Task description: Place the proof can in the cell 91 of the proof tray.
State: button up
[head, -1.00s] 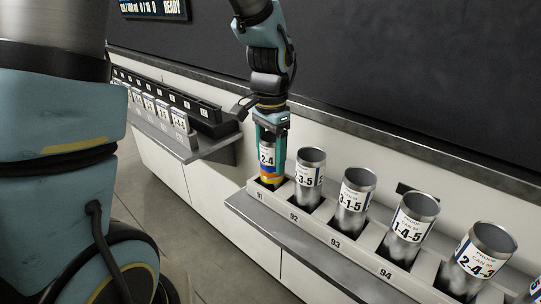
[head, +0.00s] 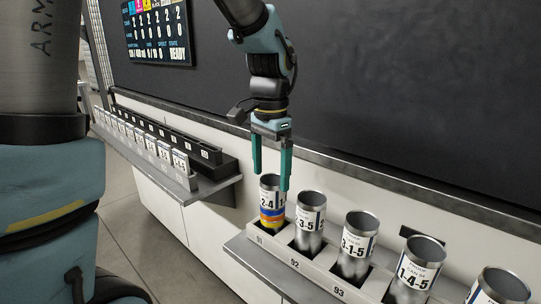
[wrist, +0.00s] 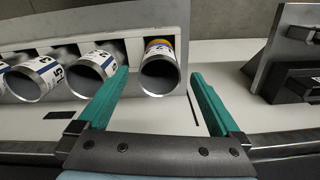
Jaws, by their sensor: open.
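The proof can (head: 271,203), a metal can with a white label and yellow, orange and blue bands, stands upright in cell 91, the end cell of the proof tray (head: 319,278). My gripper (head: 271,182) is open above it, its two teal fingers apart and empty, with the tips near the can's rim. In the wrist view the can (wrist: 159,70) shows between the open fingers (wrist: 160,75), with a gap on the right side. The can's lower end is hidden inside the cell.
Several other labelled cans, such as the one beside it (head: 310,222), stand in the neighbouring cells 92, 93 and onward. A shelf of labelled blocks (head: 163,152) is at the left. A dark wall rises behind the tray, and a display (head: 157,33) reads READY.

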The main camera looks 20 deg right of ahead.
jog(key=shift+r, duration=2.3)
jog(key=a+f+n, duration=0.6)
jog(key=a, duration=0.6)
jog(key=w+a+f+n+t, duration=0.1)
jog(key=a+f+n, duration=0.5)
jog(key=a, duration=0.7)
jog(key=shift+w+n+t, duration=0.15)
jog(key=shift+n+t, duration=0.15)
jog(key=shift+n, duration=0.2)
